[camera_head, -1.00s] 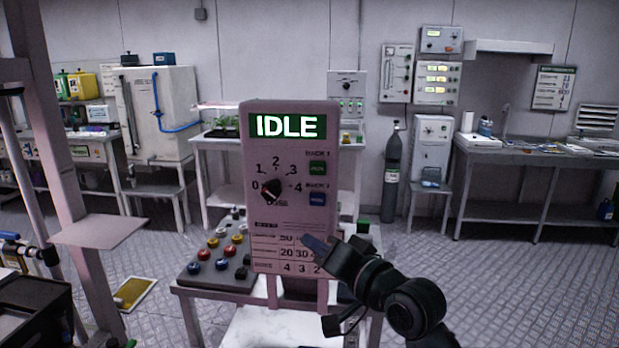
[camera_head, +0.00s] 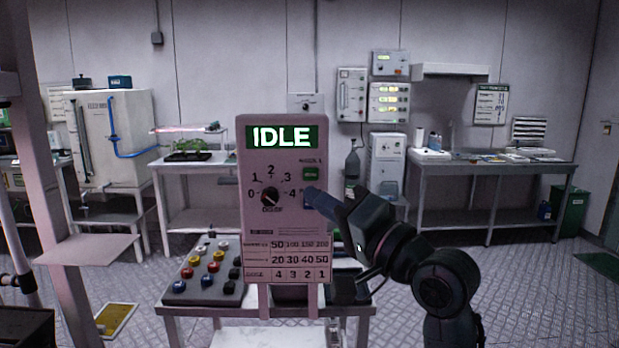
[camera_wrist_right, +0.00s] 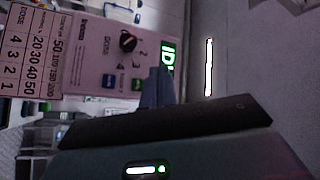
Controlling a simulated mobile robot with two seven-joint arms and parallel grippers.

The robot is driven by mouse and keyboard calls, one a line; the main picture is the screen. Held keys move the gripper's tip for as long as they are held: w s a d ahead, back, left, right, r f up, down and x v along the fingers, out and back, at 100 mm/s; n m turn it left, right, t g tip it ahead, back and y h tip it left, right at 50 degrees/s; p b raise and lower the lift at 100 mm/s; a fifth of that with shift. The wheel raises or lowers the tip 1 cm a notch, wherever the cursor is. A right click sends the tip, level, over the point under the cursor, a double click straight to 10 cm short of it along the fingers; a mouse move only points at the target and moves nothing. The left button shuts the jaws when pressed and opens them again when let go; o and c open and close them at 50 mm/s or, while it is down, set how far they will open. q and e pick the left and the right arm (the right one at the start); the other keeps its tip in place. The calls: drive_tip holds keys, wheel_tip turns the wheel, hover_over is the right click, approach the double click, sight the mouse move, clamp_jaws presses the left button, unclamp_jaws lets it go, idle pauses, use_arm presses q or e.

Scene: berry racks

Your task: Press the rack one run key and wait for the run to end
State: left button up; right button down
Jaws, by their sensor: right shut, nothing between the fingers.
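The control panel (camera_head: 285,222) stands upright in the middle of the head view, its display (camera_head: 282,137) reading IDLE. The green rack one key (camera_head: 311,174) is on its right side. A black dial (camera_head: 270,196) sits to the left of the keys. My right gripper (camera_head: 317,199) is shut and empty, its tips just below the green key; whether they touch the panel I cannot tell. In the right wrist view, the gripper (camera_wrist_right: 157,88) is beside the green key (camera_wrist_right: 136,84). My left gripper is out of view.
A box of coloured buttons (camera_head: 208,270) sits on the stand left of the panel. A pink shelf plate (camera_head: 75,248) on a post is at the left. A bench (camera_head: 480,167) and a gas cylinder (camera_head: 352,165) are behind.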

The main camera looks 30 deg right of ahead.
sight(318, 182)
drive_tip(key=shift+d, duration=0.1)
drive_tip(key=w+d, duration=0.1)
drive_tip(key=w, duration=0.1)
drive_tip(key=w+d+b, duration=0.1)
drive_tip(key=w+d, duration=0.1)
drive_tip(key=w, duration=0.1)
drive_tip(key=w+d, duration=0.1)
drive_tip(key=w, duration=0.1)
drive_tip(key=shift+w+d, duration=0.25)
idle(1.0)
idle(0.5)
drive_tip(key=shift+w, duration=0.15)
idle(0.6)
drive_tip(key=shift+w+d, duration=0.25)
